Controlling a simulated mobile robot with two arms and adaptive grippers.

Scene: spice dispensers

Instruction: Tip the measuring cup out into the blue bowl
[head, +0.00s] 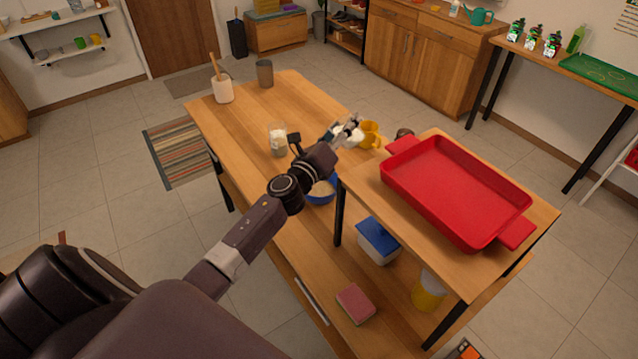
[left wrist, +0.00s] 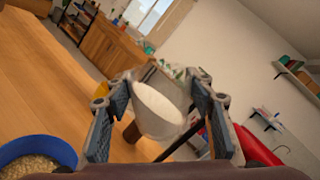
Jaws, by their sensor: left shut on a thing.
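My left gripper (head: 347,131) is shut on the measuring cup. In the left wrist view the clear cup (left wrist: 158,108) sits between the two finger pads (left wrist: 160,118) with white powder inside; in the head view the fingers hide much of it. The blue bowl (head: 322,197) stands on the wooden table under my left wrist, partly covered by the arm. It also shows at the lower left of the left wrist view (left wrist: 28,146), with pale grains in it. The cup is above the table and apart from the bowl, beyond it in the head view. My right gripper is not in view.
A yellow mug (head: 371,135) stands just right of the gripper. A glass jar with white contents (head: 278,141) stands left of it. A raised shelf with a red tray (head: 455,185) is close on the right.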

